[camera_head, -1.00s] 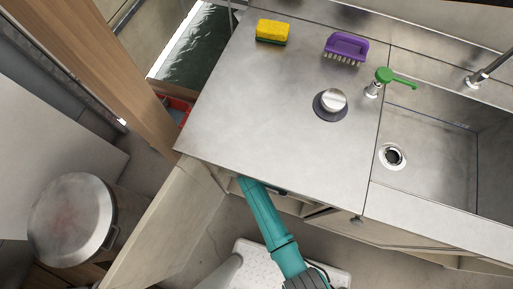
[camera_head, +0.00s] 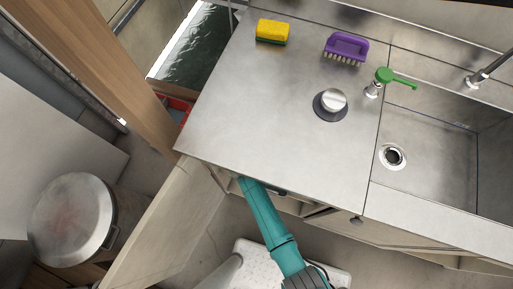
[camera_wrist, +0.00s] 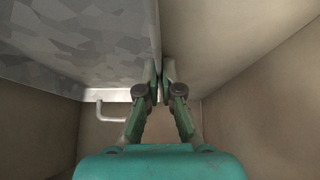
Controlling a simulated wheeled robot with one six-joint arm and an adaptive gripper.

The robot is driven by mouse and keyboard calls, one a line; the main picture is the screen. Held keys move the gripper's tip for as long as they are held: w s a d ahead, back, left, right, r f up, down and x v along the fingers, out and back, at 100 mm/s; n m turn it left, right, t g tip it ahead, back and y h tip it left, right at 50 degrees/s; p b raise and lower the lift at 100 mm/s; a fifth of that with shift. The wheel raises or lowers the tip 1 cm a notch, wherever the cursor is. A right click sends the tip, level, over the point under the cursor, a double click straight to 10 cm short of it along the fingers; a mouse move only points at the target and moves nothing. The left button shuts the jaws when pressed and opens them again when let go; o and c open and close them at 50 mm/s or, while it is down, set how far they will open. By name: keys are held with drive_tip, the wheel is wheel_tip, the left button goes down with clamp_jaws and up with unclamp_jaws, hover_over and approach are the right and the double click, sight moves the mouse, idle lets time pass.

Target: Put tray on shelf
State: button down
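A grey, mottled metal tray (camera_wrist: 80,42) fills the upper left of the wrist view, with a light handle (camera_wrist: 104,98) at its lower end. My gripper (camera_wrist: 160,72) is closed around the tray's thin right edge, with one finger on each side. In the head view my arm reaches under the steel counter, into the open cabinet. My gripper and the tray are hidden there by the countertop. I cannot tell which surface is the shelf; plain beige panels (camera_wrist: 245,45) surround the tray.
The steel counter (camera_head: 250,110) holds a yellow sponge (camera_head: 272,31), a purple brush (camera_head: 346,47) and a round knob (camera_head: 333,100). A sink (camera_head: 425,165) is at right. The open cabinet door (camera_head: 165,225) stands left of my arm. A lidded metal pot (camera_head: 70,218) is further left.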

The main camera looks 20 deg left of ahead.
drive_tip(key=c, duration=1.2)
unclamp_jaws()
drive_tip(key=shift+c, duration=0.2)
drive_tip(key=shift+f, duration=0.1)
drive_tip(key=c, duration=0.4)
drive_tip(key=v, duration=1.5)
idle(0.4)
idle(0.5)
